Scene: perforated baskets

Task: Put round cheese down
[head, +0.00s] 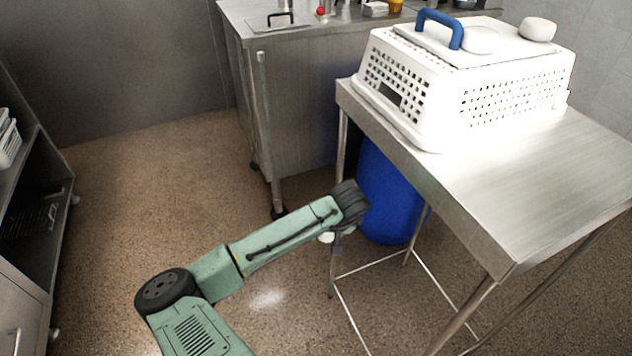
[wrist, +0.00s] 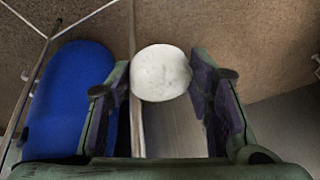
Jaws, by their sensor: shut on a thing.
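A round white cheese (wrist: 161,72) sits between the fingers of my gripper (wrist: 161,88) in the wrist view. My gripper is shut on it. In the head view, a small part of the cheese (head: 326,238) shows under the end of my arm. My gripper (head: 338,240) is mostly hidden there by my wrist. It hangs over the floor, in front of the steel table's left side.
The white perforated basket (head: 515,95) stands upside down on the steel table (head: 545,185), whose front part is bare. A blue barrel (head: 388,200) stands under the table. A steel counter (head: 310,115) is behind, and a dark shelf unit (head: 40,215) is at left.

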